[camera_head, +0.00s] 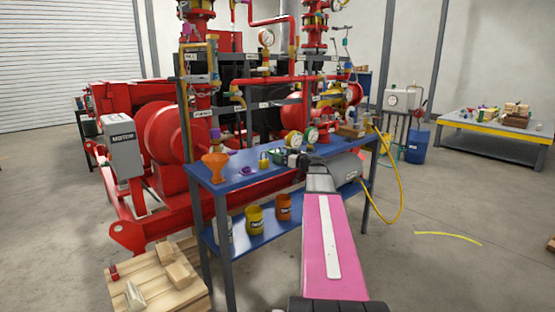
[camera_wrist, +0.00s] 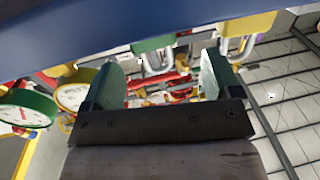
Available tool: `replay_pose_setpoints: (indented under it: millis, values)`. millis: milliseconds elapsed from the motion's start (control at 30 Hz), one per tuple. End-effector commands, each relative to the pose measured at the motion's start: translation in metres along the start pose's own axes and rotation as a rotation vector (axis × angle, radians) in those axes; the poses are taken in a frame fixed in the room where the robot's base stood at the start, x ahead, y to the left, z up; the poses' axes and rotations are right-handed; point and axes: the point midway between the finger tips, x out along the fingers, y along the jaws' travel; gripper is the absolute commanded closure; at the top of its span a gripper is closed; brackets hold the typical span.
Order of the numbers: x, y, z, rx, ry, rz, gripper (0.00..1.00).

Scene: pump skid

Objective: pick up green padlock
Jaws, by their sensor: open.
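The green padlock (camera_wrist: 152,44) is seen in the wrist view just past my fingertips, its shackle pointing down in that upside-down picture, between the fingers' lines. It stands close to the blue bench top. In the head view the green padlock (camera_head: 276,154) shows as a small patch on the bench, partly hidden by my gripper (camera_head: 288,158). My gripper also shows in the wrist view (camera_wrist: 162,72), with its two fingers wide apart and nothing clasped between them. I cannot tell whether the fingers touch the padlock.
A yellow padlock (camera_head: 263,161) and a purple padlock (camera_head: 247,170) are left of the green one. Two gauges, yellow-rimmed (camera_head: 293,139) and green-rimmed (camera_head: 311,135), stand close by. An orange object (camera_head: 215,166) is at the left end of the blue bench (camera_head: 222,184). Red pump pipework rises behind.

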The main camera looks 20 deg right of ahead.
Motion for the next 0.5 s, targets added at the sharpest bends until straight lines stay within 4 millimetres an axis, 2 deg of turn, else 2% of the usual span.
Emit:
replay_pose_setpoints:
  millis: [300,500]
  values:
    - [0.041,0.007,-0.004,0.0,0.0,-0.002,0.16]
    - [0.049,0.006,-0.003,0.0,0.0,0.001,0.16]
